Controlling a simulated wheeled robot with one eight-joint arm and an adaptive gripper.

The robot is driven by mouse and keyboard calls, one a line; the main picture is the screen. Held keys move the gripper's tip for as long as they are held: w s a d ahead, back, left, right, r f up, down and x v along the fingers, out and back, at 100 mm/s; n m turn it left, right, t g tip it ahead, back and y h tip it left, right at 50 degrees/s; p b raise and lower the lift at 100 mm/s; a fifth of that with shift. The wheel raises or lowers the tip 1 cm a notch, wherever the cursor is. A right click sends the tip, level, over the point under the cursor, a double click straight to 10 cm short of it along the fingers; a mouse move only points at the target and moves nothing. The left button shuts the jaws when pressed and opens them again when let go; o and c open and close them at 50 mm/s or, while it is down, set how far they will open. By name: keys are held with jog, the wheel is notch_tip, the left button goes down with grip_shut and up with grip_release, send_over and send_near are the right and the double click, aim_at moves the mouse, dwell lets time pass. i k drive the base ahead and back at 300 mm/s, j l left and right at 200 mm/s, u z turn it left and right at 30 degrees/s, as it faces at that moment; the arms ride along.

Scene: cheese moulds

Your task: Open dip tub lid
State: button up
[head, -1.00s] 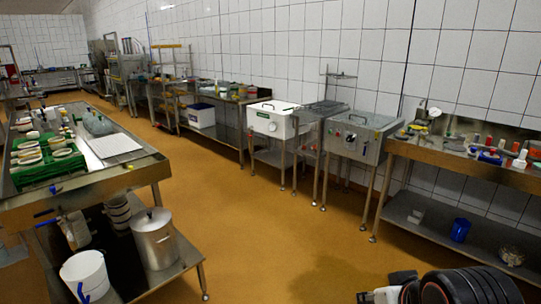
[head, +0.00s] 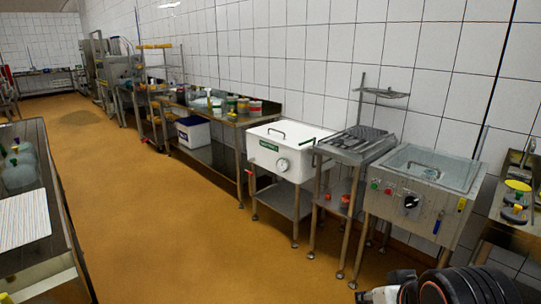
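Two lidded tubs stand along the right wall, and I cannot tell from their looks which is the dip tub. A steel tub (head: 408,206) at the right has a knob and coloured buttons on its front. Its see-through lid (head: 432,166) with a bar handle lies shut on top. A white tub (head: 280,160) with a round dial stands farther back at mid-picture. Its flat white lid (head: 293,132) with a dark handle is also shut. Dark ribbed parts of my arm show at the bottom right, well short of both tubs. My gripper is not seen.
A steel stand with a grate (head: 357,143) stands between the two tubs. A steel table (head: 62,215) runs along the left edge. A worktop (head: 502,220) is at the right edge. The orange floor (head: 190,235) between them is clear.

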aim_at(287, 134)
jog(key=i+j, duration=0.15)
jog(key=i, duration=0.55)
jog(key=i+j, duration=0.15)
jog(key=i, duration=0.5)
jog(key=i+j, duration=0.1)
jog(key=i, duration=0.6)
jog(key=i+l+u, duration=0.1)
jog(key=i, duration=0.3)
jog(key=i+l, duration=0.15)
jog(key=i, duration=0.3)
jog(key=i+l+u, duration=0.15)
jog(key=i, duration=0.25)
